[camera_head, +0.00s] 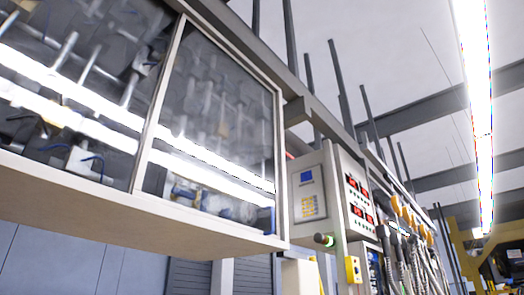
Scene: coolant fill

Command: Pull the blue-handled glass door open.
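A framed glass door (222,110) fills the right part of a raised machine enclosure in the upper left of the head view. It looks shut, flush in its pale frame. Bright light bands reflect across its glass, and blurred machine parts show behind it. A small blue piece (271,219) shows at the door's lower right corner, beside the frame. I cannot tell for sure whether it is the handle or something behind the glass. Neither of my grippers is in view.
A second glass panel (75,60) lies to the left, above a beige ledge (120,207). A control cabinet (312,190) with red displays stands right of the door, with a green-ended knob (325,240) and a yellow box (353,269) low on it. Hoses hang farther right.

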